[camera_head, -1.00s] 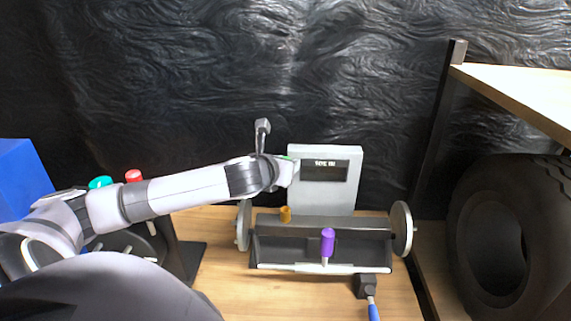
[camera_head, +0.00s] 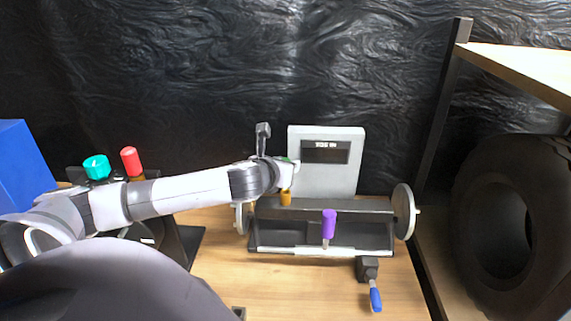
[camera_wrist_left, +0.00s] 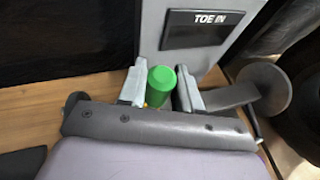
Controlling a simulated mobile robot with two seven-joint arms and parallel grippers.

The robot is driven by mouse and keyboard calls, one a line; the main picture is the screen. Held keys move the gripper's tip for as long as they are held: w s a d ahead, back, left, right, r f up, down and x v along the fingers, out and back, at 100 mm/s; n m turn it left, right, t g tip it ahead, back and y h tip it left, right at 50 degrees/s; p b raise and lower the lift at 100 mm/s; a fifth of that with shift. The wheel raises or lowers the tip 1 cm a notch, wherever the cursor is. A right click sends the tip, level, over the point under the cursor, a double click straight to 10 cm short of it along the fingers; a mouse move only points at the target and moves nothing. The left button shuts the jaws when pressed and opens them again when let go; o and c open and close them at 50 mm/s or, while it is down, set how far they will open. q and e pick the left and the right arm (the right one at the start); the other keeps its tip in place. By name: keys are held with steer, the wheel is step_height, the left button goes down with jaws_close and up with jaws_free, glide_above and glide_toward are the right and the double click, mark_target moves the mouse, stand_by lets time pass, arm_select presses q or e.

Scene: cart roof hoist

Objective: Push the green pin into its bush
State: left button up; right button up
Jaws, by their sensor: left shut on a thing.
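My left gripper (camera_head: 285,173) is shut on the green pin (camera_wrist_left: 161,85), with one finger on each side of it in the left wrist view. In the head view only a little green shows at the gripper. The gripper is just above the orange pin (camera_head: 285,198), in front of the lower left of the grey panel. The purple pin (camera_head: 328,224) stands in the middle of the dark trough (camera_head: 275,249). The bush for the green pin cannot be made out. My right gripper is not in view.
The grey panel (camera_head: 330,177) has a dark display; the left wrist view reads "TOE IN". Discs flank the trough, one at its right end (camera_head: 404,212). A blue-handled clamp (camera_head: 370,284) is in front. Teal (camera_head: 97,167) and red (camera_head: 131,160) pieces stand left. A tyre (camera_head: 484,237) is right.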

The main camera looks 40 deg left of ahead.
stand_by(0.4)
arm_select(q)
steer(key=shift+p, duration=0.5)
steer(key=shift+r, duration=0.1)
stand_by(0.4)
steer(key=shift+p, duration=0.45)
stand_by(0.5)
steer(key=shift+p, duration=0.4)
steer(key=shift+f+b, duration=1.1)
steer(key=shift+f, duration=1.25)
steer(key=o, duration=1.1)
